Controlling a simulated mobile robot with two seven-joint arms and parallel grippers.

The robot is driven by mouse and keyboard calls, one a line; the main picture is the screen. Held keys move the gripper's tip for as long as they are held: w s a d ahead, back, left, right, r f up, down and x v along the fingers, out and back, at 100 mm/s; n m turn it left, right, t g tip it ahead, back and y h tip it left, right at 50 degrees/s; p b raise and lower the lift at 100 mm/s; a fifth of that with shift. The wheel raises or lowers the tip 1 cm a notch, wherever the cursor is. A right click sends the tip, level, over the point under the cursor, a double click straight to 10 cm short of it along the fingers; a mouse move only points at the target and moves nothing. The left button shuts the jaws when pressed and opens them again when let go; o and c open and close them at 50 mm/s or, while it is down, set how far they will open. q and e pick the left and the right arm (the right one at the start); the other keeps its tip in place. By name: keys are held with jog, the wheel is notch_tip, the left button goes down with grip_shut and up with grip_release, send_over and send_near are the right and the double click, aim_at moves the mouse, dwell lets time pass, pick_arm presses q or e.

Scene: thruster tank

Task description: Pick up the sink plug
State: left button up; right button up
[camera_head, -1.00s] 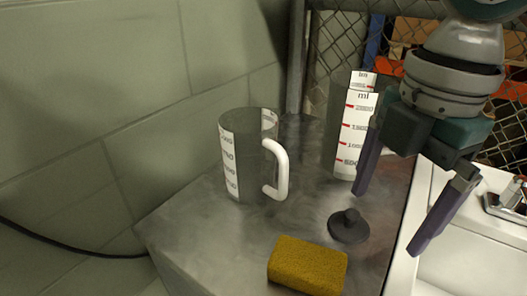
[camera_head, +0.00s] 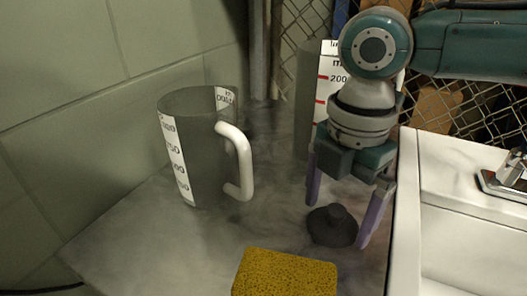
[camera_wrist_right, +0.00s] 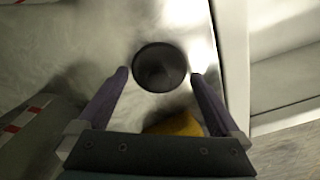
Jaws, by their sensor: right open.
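The sink plug (camera_head: 332,227) is a dark round disc with a small knob, lying flat on the grey counter. My right gripper (camera_head: 338,222) points down over it, open, with one finger on each side in the head view. In the right wrist view the plug (camera_wrist_right: 159,67) shows between and just past the open fingertips (camera_wrist_right: 158,72). I cannot tell whether a finger touches it. My left gripper is in neither view.
A yellow sponge (camera_head: 285,274) lies in front of the plug. A clear measuring jug with a white handle (camera_head: 200,150) stands left, and a taller measuring container (camera_head: 308,110) stands behind the gripper. A white sink (camera_head: 460,210) with a tap (camera_head: 508,180) is at right.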

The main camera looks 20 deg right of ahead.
jog(key=shift+f, duration=0.3)
jog(key=c, duration=1)
jog(key=shift+r, duration=0.1)
jog(key=shift+c, duration=0.2)
